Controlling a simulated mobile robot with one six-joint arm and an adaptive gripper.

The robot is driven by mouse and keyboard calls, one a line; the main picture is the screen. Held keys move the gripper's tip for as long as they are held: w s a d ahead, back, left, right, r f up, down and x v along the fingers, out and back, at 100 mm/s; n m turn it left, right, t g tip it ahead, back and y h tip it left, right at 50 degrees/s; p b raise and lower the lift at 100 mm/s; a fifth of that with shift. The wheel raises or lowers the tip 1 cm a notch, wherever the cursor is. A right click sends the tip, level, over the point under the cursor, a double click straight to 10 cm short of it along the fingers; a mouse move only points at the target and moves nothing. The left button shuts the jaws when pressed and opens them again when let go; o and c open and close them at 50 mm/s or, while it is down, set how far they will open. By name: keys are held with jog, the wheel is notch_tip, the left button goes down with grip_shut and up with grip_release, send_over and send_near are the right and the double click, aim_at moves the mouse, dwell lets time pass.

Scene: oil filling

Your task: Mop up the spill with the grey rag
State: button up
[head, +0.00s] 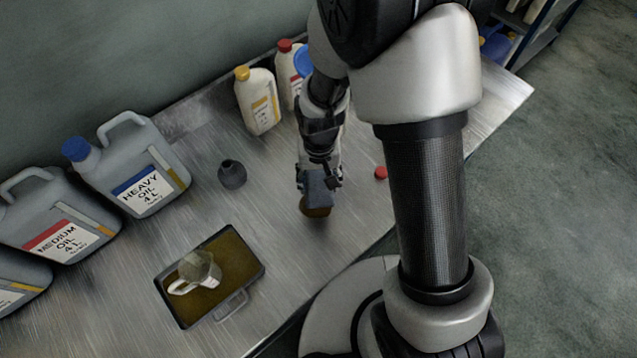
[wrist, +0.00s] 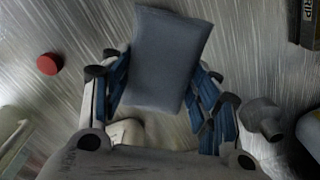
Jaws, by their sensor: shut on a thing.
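My gripper (head: 321,178) is shut on the grey rag (head: 318,190), low over the metal table. In the wrist view the rag (wrist: 167,58) is a blue-grey folded block between the blue-padded fingers (wrist: 162,88). A brown oil spill (head: 315,211) shows just below and in front of the rag in the head view. The rag hides part of the spill, and I cannot tell whether they touch. The spill is not visible in the wrist view.
A red cap (head: 380,172) lies right of my gripper. A dark funnel-like piece (head: 232,174) stands left. A tray (head: 262,268) of brown oil holds a clear jug (head: 200,268). Large grey cans (head: 145,165) and white bottles (head: 258,100) line the back. Bare table lies around my gripper.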

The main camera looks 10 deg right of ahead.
aim_at(313, 188)
jog(key=f, duration=0.1)
jog(key=s+a+f+b, duration=0.1)
jog(key=shift+s+a+f, duration=0.2)
jog(key=shift+a+f, duration=0.1)
jog(key=shift+f, duration=0.1)
jog(key=shift+w+f+b, duration=0.1)
jog(key=shift+f+b, duration=1.5)
jog(key=shift+f, duration=0.5)
jog(key=shift+d+f+b, duration=0.1)
jog(key=shift+f+b, duration=0.2)
jog(key=shift+f, duration=0.15)
